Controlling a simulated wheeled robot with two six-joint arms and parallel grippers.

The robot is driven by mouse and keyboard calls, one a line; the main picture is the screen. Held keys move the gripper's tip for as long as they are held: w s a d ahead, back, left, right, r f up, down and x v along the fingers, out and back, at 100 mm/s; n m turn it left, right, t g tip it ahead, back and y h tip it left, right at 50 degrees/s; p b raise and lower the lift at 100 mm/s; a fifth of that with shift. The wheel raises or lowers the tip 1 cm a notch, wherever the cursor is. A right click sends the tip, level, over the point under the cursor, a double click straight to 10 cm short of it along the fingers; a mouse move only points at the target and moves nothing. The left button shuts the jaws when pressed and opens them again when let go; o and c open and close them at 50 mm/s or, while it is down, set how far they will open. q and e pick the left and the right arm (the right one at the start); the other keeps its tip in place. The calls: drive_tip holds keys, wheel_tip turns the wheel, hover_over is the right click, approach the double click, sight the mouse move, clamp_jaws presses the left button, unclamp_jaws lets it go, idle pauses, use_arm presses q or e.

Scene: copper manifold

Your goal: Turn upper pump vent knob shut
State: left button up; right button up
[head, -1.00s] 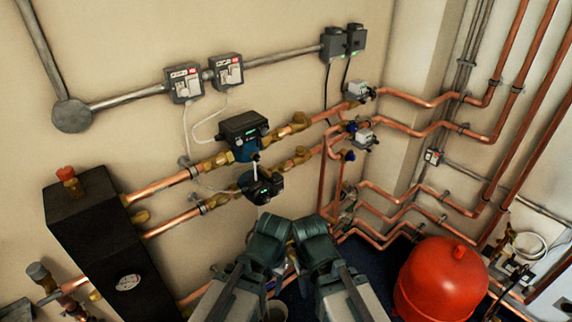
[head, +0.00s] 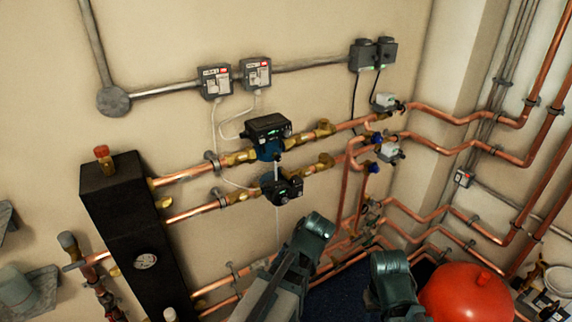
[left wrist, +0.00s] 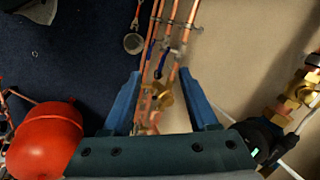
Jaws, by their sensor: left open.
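In the head view the upper pump (head: 268,135), dark-topped with a blue body, sits on the upper copper pipe. The lower pump (head: 282,188), with a black head, sits below it. A thin pale stick shows between them; I cannot tell the vent knob apart at this size. My left gripper (left wrist: 161,105) shows in the left wrist view, its two blue fingers open with nothing held. Copper pipes and brass fittings show beyond the fingers. A black pump part (left wrist: 262,138) with a green light is at that view's right edge.
Copper pipes (head: 190,173) run along the wall from a black box (head: 125,205) with a gauge. A red tank (head: 465,298) stands at lower right, also in the left wrist view (left wrist: 45,140). Switch boxes (head: 257,73) are above the pumps.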

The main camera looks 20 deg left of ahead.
use_arm(q)
drive_tip(key=w+a+r+m+t+y, duration=0.3)
drive_tip(key=w+r+m+t+y, duration=0.15)
drive_tip(key=w+r+y, duration=0.35)
drive_tip(key=w+d+r+m+t+y, duration=0.1)
drive_tip(key=d+r+m+t, duration=0.1)
drive_tip(key=r, duration=0.4)
drive_tip(key=w+d+r+m+t+y, duration=0.1)
drive_tip(key=w+d+r+m+t, duration=0.1)
drive_tip(key=r+m, duration=0.2)
wheel_tip(320, 180, up, 2)
drive_tip(key=shift+w+a+m, duration=0.1)
drive_tip(key=shift+a+m, duration=0.05)
drive_tip(key=shift+m, duration=0.1)
